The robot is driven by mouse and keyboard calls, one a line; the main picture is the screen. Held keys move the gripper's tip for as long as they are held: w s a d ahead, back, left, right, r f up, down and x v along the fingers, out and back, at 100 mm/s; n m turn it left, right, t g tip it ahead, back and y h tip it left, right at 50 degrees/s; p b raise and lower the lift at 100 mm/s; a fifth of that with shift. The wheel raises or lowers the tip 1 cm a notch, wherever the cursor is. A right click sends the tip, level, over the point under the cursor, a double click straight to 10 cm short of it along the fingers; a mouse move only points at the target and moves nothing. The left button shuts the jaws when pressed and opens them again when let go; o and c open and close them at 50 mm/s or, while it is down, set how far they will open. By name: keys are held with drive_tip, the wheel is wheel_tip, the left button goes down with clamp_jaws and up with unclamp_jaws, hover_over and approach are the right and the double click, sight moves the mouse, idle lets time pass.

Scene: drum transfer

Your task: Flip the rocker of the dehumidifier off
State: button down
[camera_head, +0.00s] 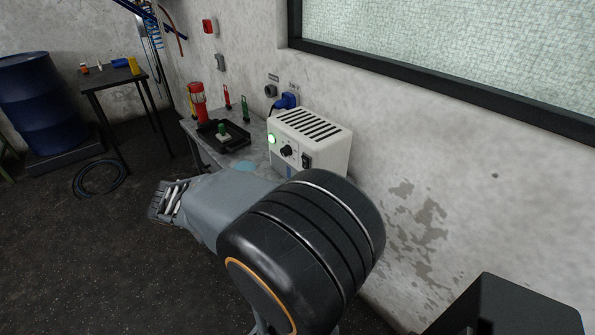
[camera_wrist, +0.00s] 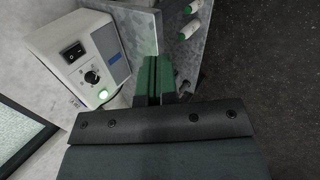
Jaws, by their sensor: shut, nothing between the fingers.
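The dehumidifier (camera_head: 322,143) is a white box with a slotted top, standing on a grey bench against the wall. Its front carries a lit green lamp (camera_head: 271,139), a black knob (camera_head: 287,151) and a black rocker (camera_head: 306,161). In the wrist view the dehumidifier (camera_wrist: 63,37) is at upper left, with the rocker (camera_wrist: 74,51) in a dark frame above the knob (camera_wrist: 92,77) and the glowing lamp (camera_wrist: 103,95). My gripper (camera_wrist: 155,62) is shut and empty, its green fingers apart from the dehumidifier, beside its front. In the head view its fingertips are not clear.
A black tray (camera_head: 236,142) with a green-topped object, a red lantern (camera_head: 197,104) and small red and green tools stand on the bench. A blue plug (camera_head: 286,101) sits in the wall socket. A dark box (camera_head: 505,305) is at lower right.

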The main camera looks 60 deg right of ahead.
sight(303, 160)
drive_tip(key=w+d+f+g+h+b, duration=0.1)
drive_tip(key=w+d+h+b, duration=0.1)
drive_tip(key=d+h, duration=0.4)
drive_tip(key=w+d+f+m+g+h+b, duration=0.1)
drive_tip(key=d+h, duration=0.4)
drive_tip(key=d, duration=0.6)
drive_tip(key=w+f+g+b, duration=0.1)
drive_tip(key=w, duration=0.1)
drive_tip(key=shift+w+f+g+h, duration=0.3)
drive_tip(key=shift+w+h, duration=0.05)
drive_tip(key=shift+h, duration=0.05)
drive_tip(key=p+x, duration=0.2)
drive_tip(key=x, duration=1.2)
drive_tip(key=shift+a, duration=0.1)
